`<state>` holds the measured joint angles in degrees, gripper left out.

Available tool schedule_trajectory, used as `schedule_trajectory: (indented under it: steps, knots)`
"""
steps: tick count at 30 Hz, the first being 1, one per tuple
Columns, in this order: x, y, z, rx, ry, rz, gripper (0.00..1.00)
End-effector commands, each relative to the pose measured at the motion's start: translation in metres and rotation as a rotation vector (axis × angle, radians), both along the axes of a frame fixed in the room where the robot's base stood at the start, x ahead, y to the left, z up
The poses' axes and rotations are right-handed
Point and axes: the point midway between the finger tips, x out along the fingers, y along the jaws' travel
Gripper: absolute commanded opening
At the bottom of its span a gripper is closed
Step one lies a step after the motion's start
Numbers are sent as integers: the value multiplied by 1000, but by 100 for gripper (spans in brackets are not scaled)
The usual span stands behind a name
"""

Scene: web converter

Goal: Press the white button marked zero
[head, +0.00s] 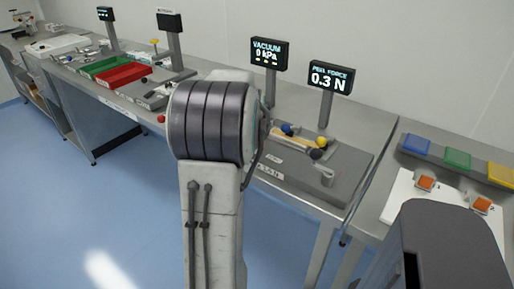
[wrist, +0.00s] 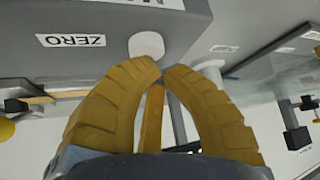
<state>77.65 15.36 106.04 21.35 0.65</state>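In the wrist view, the white button (wrist: 147,44) is a rounded square on a grey housing, beside a white label reading ZERO (wrist: 72,40). My gripper (wrist: 161,70) has its yellow ribbed fingers drawn together, tips meeting or nearly so, with nothing visible between them. The tips lie right at the button's lower edge in the picture and overlap it slightly. I cannot tell whether they touch it. In the head view I cannot make out the button or my fingers; my arm blocks part of the bench.
The peel force display (head: 331,76) reads 0.3 N and the vacuum display (head: 267,52) reads 0 kPa. A red tray (head: 124,76) and a green tray (head: 104,66) lie on the left bench. Orange buttons (head: 426,182) sit at right. Blue floor (head: 90,205) is open at left.

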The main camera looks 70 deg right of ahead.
Motion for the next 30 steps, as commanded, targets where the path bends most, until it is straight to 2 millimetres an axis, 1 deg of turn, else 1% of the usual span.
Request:
schedule_trajectory:
  steps: [25,30]
  knots:
    - [0,0,-10,2,0,0,0]
    - [0,0,-10,2,0,0,0]
